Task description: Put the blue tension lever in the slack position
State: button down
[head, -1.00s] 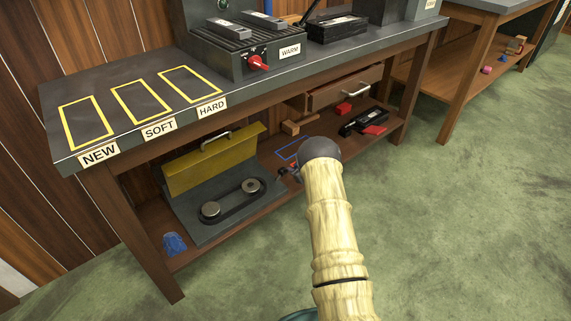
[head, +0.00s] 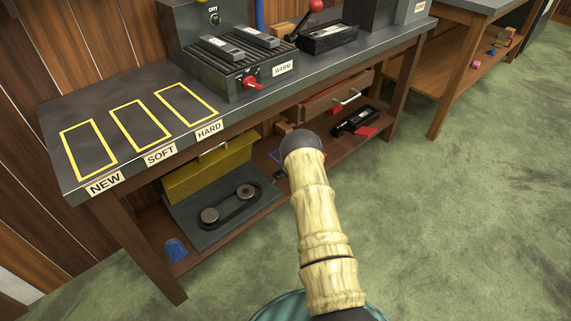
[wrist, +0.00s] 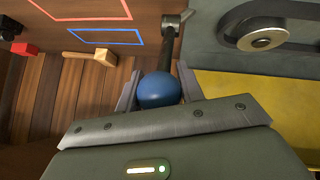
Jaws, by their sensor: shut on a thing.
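The blue tension lever has a round blue knob (wrist: 160,90) on a dark rod, seen in the wrist view. The rod runs up the picture to a dark pivot beside the grey belt machine. My gripper (wrist: 158,95) is shut on the knob, one finger on each side. In the head view my arm hides the gripper and lever. The belt machine (head: 190,225) stands on the lower shelf with its yellow cover (head: 210,170) raised. Its black belt (head: 230,205) runs around two metal pulleys and also shows in the wrist view (wrist: 235,25). No slack marking is readable.
A blue outline (wrist: 110,37) and a red outline are on the wooden surface near the lever. A wooden mallet (wrist: 100,55) and a red block (wrist: 25,48) lie nearby. The workbench top (head: 60,90) overhangs the shelf. Green floor (head: 460,210) is clear at right.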

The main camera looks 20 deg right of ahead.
jog(key=shift+w+a+r, duration=0.1)
jog(key=shift+w+r, duration=0.1)
jog(key=shift+r, duration=0.05)
jog(key=c, duration=1.1)
grip_release()
jog(key=shift+o, duration=1)
jog(key=shift+f, duration=0.1)
jog(key=shift+s, duration=0.1)
jog(key=p+v, duration=0.5)
jog(key=v, duration=1.2)
jog(key=shift+p, duration=0.35)
jog(key=shift+s, duration=0.1)
